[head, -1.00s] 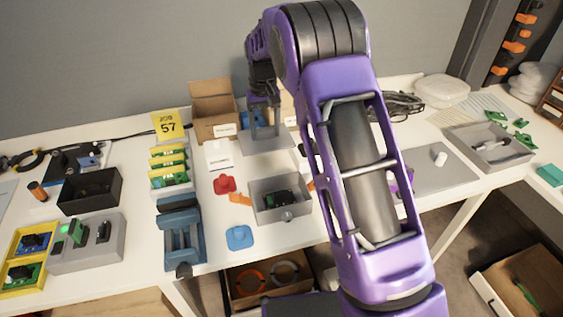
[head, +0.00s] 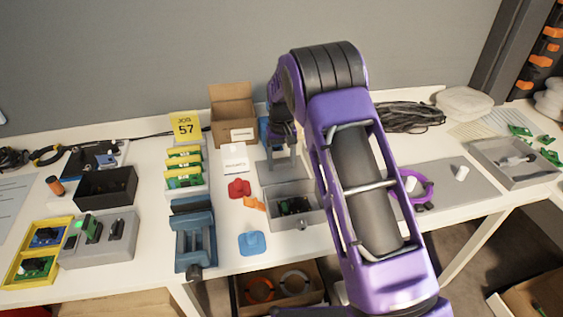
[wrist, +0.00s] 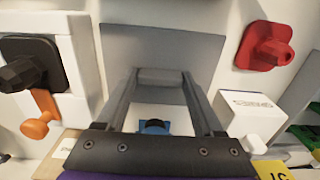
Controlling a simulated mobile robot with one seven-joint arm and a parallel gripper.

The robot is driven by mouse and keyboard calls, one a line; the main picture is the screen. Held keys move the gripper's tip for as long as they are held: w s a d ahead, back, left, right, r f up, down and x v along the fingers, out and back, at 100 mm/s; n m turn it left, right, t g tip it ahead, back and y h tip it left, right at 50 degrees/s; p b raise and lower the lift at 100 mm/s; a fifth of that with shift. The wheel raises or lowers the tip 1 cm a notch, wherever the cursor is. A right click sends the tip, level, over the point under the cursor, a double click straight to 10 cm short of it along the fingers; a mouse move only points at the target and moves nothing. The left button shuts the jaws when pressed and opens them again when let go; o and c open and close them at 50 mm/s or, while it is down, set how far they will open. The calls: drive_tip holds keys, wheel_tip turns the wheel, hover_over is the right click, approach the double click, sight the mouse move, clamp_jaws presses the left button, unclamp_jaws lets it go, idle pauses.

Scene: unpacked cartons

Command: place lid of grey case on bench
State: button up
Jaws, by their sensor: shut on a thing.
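The lid is a flat grey plate (head: 278,174) with a raised grip. My gripper (head: 284,150) is shut on that grip and holds the lid level, close behind the grey case. In the wrist view the lid (wrist: 160,42) spreads beyond my fingers (wrist: 160,77), with the grip between their tips. The grey case (head: 306,222) stands open on the white bench (head: 228,252), with dark and green parts inside. I cannot tell whether the lid touches the bench.
A cardboard box (head: 233,105) stands behind the gripper on the left. Left of the lid are a white box (head: 235,159), a red piece (head: 239,188) and an orange piece (head: 255,204). A blue piece (head: 251,243) lies in front. My arm hides bench to the right.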

sight(282, 163)
drive_tip(key=shift+f, duration=0.2)
drive_tip(key=o, duration=1.5)
drive_tip(key=shift+c, duration=0.2)
drive_tip(key=shift+r, duration=0.1)
wheel_tip(282, 163, up, 12)
drive_tip(key=p, duration=0.2)
drive_tip(key=shift+r, duration=0.1)
